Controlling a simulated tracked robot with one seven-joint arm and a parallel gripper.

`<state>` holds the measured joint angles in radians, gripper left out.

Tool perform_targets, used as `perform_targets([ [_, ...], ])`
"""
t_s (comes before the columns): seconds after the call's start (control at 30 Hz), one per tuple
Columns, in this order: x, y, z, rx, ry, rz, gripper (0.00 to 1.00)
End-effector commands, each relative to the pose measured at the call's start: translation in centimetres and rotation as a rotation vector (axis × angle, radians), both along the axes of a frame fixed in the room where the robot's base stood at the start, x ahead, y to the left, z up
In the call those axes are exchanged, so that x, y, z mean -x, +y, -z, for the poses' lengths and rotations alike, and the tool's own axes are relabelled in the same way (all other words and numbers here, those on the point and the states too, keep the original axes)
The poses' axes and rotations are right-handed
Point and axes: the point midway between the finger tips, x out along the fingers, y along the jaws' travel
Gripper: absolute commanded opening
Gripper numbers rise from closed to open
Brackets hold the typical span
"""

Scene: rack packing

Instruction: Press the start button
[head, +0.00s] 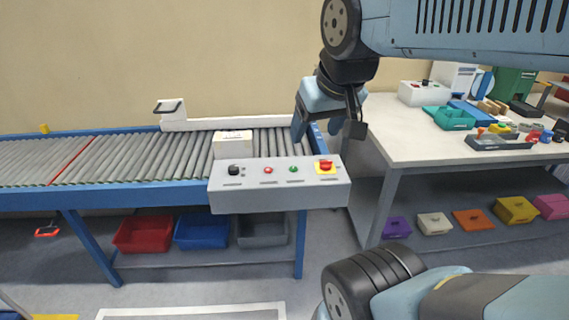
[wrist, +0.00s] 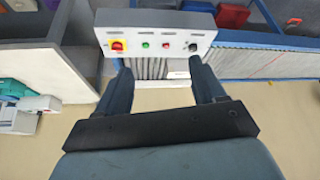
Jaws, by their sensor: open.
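A white control panel (head: 280,197) stands at the right front end of the roller conveyor. On it, left to right in the head view, are a black knob (head: 233,170), a red button (head: 268,170), a green button (head: 293,168) and a red emergency stop on yellow (head: 325,166). Their labels are too small to read. My gripper (head: 327,132) is open and empty, above and behind the panel's right part, apart from it. In the wrist view the panel appears with its order reversed, the green button (wrist: 145,45) just beyond my gripper (wrist: 161,68).
A white box (head: 232,144) sits on the conveyor rollers (head: 115,157) behind the panel. A white worktable (head: 400,135) with teal trays and small items stands at right, close to my gripper. Red, blue and grey bins (head: 143,234) lie under the conveyor. Floor in front is open.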

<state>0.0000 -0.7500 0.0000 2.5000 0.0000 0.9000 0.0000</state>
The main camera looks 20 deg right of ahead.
Motion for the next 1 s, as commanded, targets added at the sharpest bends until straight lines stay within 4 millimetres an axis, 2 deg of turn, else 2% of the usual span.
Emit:
perform_targets([
  [0.07,0.0,0.0,0.0,0.0,0.0,0.0,0.62],
  [0.7,0.0,0.0,0.0,0.0,0.0,0.0,0.0],
  [1.0,0.0,0.0,0.0,0.0,0.0,0.0,0.0],
])
